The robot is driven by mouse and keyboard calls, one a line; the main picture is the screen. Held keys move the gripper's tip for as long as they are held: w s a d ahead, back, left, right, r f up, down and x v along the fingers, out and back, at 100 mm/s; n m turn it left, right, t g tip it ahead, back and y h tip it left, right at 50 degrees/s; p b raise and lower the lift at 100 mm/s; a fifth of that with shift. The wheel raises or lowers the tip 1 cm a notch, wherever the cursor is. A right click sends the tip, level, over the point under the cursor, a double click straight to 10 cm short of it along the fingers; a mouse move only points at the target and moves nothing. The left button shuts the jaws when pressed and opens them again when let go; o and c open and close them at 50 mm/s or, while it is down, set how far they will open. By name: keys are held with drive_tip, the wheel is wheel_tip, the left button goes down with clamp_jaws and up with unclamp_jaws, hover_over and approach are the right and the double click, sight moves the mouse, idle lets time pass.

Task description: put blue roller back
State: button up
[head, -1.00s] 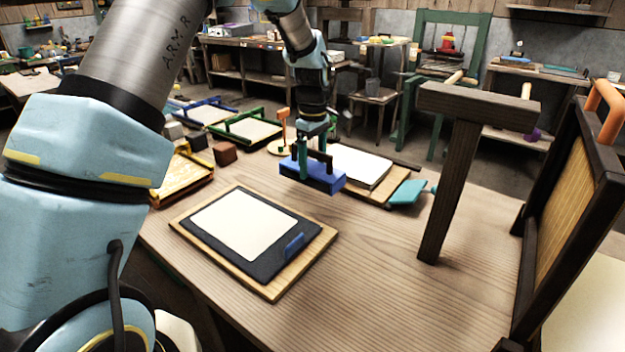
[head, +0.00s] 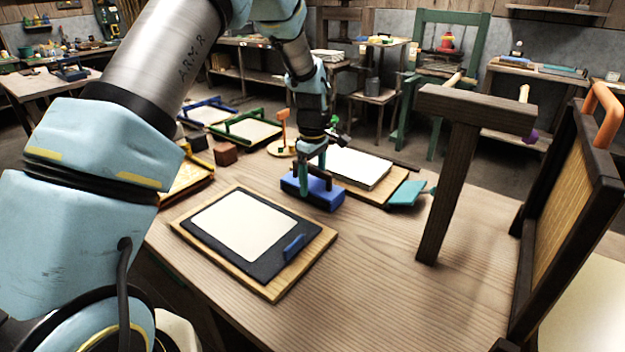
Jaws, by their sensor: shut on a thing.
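The blue roller (head: 325,196) looks like a blue block with a dark handle on top. It is low over the wooden table, between the dark board and the stack of white sheets. I cannot tell for sure whether its underside touches the table. My gripper (head: 313,170) points down from above and is shut on its handle; the fingers partly hide the handle.
A dark board with a cream sheet (head: 238,226) and a small blue tab (head: 293,247) lies left in front. White sheets (head: 357,167) and a teal scraper (head: 407,194) lie behind right. A wooden post (head: 450,190) and a framed mould (head: 565,200) stand right. The table's front right is clear.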

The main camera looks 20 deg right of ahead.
drive_tip(key=shift+s+a+f, duration=0.1)
drive_tip(key=shift+a+f, duration=0.05)
drive_tip(key=shift+f, duration=0.35)
clamp_jaws()
drive_tip(key=o, duration=1.2)
unclamp_jaws()
wheel_tip(320, 180, up, 13)
drive_tip(key=shift+r+b, duration=0.2)
drive_tip(key=shift+b, duration=0.5)
drive_tip(key=a+m, duration=0.3)
drive_tip(key=a, duration=1.9)
drive_tip(key=s+a+f+m+t, duration=0.1)
drive_tip(key=s+a+m, duration=0.3)
drive_tip(key=s+a, duration=0.7)
drive_tip(key=a+f, duration=0.1)
drive_tip(key=a, duration=0.2)
drive_tip(key=shift+a+f, duration=0.25)
drive_tip(key=shift+f, duration=0.1)
drive_tip(key=shift+w, duration=0.1)
